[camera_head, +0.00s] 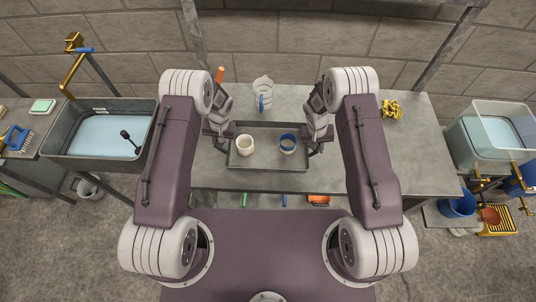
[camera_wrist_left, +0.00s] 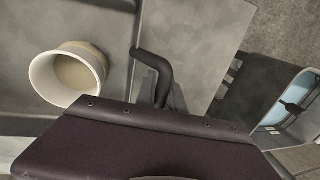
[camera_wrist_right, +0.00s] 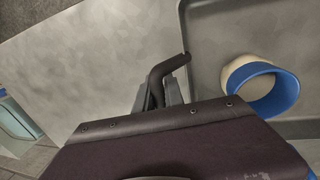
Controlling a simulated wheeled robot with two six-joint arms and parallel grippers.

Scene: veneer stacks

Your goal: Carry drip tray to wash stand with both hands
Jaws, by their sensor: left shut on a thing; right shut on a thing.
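The grey drip tray (camera_head: 268,158) is at the middle of the grey bench, holding a cream cup (camera_head: 245,145) and a white cup with a blue rim (camera_head: 288,143). My left gripper (camera_head: 222,142) is shut on the tray's left handle, a dark bent bar in the left wrist view (camera_wrist_left: 152,66). My right gripper (camera_head: 317,142) is shut on the right handle, a similar bar in the right wrist view (camera_wrist_right: 166,70). My wrists partly hide both fingertips. The tray looks level; I cannot tell whether it touches the bench. I cannot tell which side station is the wash stand.
A grey basin (camera_head: 60,153) with pale blue water and a brass tap (camera_head: 72,75) stands left. A clear tank (camera_head: 483,150) stands right, near a blue bucket (camera_head: 458,205). A clear jug (camera_head: 263,92) and yellow cloth (camera_head: 391,109) are on the bench; its right part is mostly clear.

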